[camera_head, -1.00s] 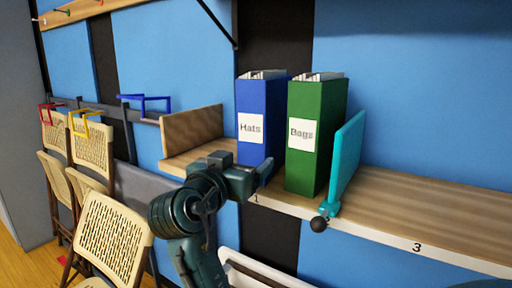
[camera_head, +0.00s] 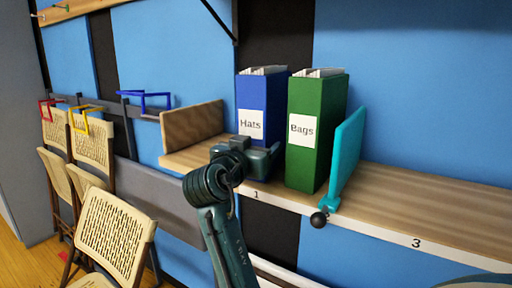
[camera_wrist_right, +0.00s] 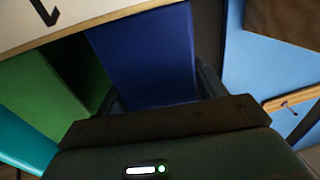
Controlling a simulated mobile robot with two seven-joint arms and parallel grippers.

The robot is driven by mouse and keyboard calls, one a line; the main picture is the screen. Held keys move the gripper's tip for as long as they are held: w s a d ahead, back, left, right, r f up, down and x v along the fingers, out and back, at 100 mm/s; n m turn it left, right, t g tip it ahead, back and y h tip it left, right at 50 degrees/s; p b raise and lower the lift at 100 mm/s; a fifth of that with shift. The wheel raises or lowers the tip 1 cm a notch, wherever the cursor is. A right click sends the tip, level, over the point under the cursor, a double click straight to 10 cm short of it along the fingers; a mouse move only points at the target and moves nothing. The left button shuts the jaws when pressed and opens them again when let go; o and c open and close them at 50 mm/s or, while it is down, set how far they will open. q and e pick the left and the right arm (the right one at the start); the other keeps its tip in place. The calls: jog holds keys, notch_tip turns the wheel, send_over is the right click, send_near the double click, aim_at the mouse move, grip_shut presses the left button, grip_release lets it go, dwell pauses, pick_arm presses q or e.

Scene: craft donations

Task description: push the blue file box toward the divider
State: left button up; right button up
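The blue file box (camera_head: 262,95), labelled Hats, stands upright on the wooden shelf. The green file box (camera_head: 316,130), labelled Bags, stands just to its right, with a narrow gap at the front. The teal divider (camera_head: 346,160) stands right of the green box. My right gripper (camera_head: 268,158) is at the lower front of the blue box and hides its bottom. In the right wrist view, the blue box (camera_wrist_right: 150,55) shows between the dark, spread fingers of the right gripper (camera_wrist_right: 158,92); contact is unclear. My left gripper is out of view.
A wooden end panel (camera_head: 193,128) stands left of the boxes, with bare shelf between. The shelf (camera_head: 430,195) is clear right of the divider. A black knob (camera_head: 318,219) sticks out at the divider's foot. Folding chairs (camera_head: 115,230) are at the left.

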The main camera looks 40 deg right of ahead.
jog(key=c, duration=0.8)
jog(key=shift+s+d, duration=0.35)
jog(key=shift+s, duration=0.5)
jog(key=shift+s+d, duration=0.35)
jog(key=shift+s, duration=0.5)
jog(key=o, duration=0.9)
jog(key=shift+o, duration=0.2)
jog(key=shift+w+a+b+v, duration=0.1)
jog(key=shift+w+b+v, duration=0.1)
jog(key=shift+v, duration=0.9)
jog(key=shift+w+a+b+v, duration=0.1)
jog(key=shift+w+b+v, duration=0.1)
jog(key=shift+v, duration=0.9)
jog(key=w+b+v, duration=0.1)
jog(key=b+v, duration=0.1)
jog(key=v, duration=0.6)
jog(key=shift+s+a, duration=0.15)
jog(key=shift+a, duration=0.4)
jog(key=shift+f, duration=0.1)
